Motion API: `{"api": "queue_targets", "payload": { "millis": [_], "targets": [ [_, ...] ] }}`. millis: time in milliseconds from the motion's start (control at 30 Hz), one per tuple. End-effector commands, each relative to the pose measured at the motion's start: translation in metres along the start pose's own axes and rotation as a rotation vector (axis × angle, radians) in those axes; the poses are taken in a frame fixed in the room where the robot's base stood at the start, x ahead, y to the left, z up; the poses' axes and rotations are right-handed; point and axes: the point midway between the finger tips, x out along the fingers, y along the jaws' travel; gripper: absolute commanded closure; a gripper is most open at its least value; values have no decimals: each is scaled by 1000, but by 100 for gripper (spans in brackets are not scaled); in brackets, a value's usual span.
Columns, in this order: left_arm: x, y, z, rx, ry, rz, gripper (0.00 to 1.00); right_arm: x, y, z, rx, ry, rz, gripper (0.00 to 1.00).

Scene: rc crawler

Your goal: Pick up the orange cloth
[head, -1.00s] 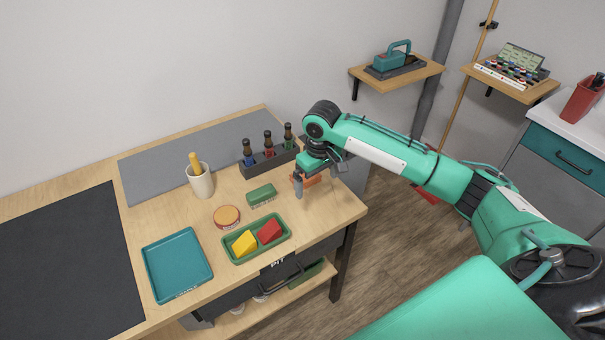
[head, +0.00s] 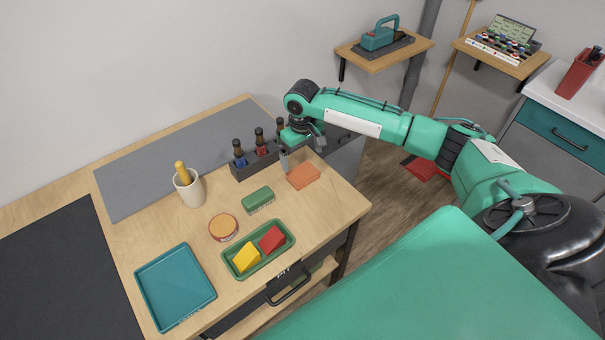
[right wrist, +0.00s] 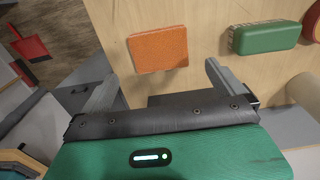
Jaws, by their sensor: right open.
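The orange cloth (head: 303,176) is a folded, flat rectangular pad lying on the wooden table near its right edge. It also shows in the right wrist view (right wrist: 158,48), just beyond the fingertips and between their lines. My right gripper (head: 302,156) is open and empty, above the table just behind the cloth in the head view. In the right wrist view its two fingers (right wrist: 158,78) are spread wider than the cloth, and neither appears to touch it. My left gripper is not in view.
A dark rack with bottles (head: 255,160) stands close to the gripper. A green brush-like block (head: 258,200), a round tin (head: 223,228), a green tray (head: 283,248) with yellow and red blocks, a cup (head: 189,190) and a teal tray (head: 172,307) are on the table (head: 318,222).

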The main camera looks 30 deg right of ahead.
Motion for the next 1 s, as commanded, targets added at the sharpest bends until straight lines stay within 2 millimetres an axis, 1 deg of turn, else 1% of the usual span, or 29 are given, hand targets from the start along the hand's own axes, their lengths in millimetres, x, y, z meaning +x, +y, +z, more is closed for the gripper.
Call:
{"api": "queue_targets", "payload": {
  "millis": [67, 133, 267, 333, 400, 500, 600, 700, 833, 867, 1000],
  "targets": [
    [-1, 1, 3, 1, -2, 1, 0, 9, 0, 0, 0, -1, 0, 0],
    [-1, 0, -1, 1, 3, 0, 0, 13, 0, 0, -1, 0, -1, 0],
    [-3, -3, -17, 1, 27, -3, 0, 23, 0, 2, -1, -3, 0, 0],
    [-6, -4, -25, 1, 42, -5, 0, 32, 0, 3, 0, -3, 0, 0],
    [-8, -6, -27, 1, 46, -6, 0, 43, 0, 4, 0, -3, 0, 0],
    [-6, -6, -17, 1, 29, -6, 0, 58, 0, 4, 0, -2, 1, 0],
    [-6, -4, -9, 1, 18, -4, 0, 65, 0, 4, 0, 0, 0, 0],
    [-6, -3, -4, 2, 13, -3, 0, 67, 0, 4, -1, 1, 0, 0],
    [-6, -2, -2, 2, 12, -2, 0, 66, 0, 4, -1, 1, 0, 0],
    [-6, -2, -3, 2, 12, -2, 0, 66, 0, 4, -1, 1, 0, 4],
    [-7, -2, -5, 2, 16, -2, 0, 66, 0, 4, -1, 1, 0, 31]
  ]
}}
